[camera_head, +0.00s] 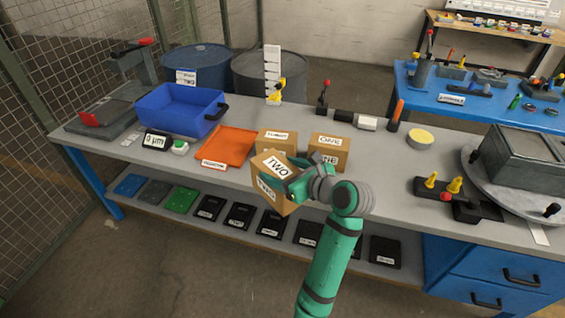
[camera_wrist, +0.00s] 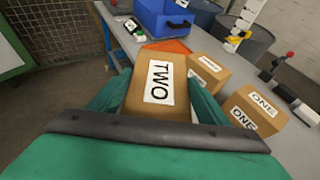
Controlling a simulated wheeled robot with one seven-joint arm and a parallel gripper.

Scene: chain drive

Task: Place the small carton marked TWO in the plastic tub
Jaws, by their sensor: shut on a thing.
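The small carton marked TWO (camera_head: 268,172) is brown cardboard with white labels. My gripper (camera_head: 298,182) is shut on it and holds it tilted, in front of the bench's front edge in the head view. In the wrist view the carton (camera_wrist: 153,84) sits between my two green fingers (camera_wrist: 155,100), its TWO label facing the camera. The plastic tub (camera_head: 180,108) is blue, open-topped, and stands at the left back of the bench. Its lower part also shows at the top of the wrist view (camera_wrist: 162,20). The tub is apart from the carton, and its floor is partly hidden.
A carton marked ONE (camera_head: 328,152) and another carton (camera_head: 274,142) stand behind the held one. A white stepped post (camera_head: 272,72) stands at the back.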

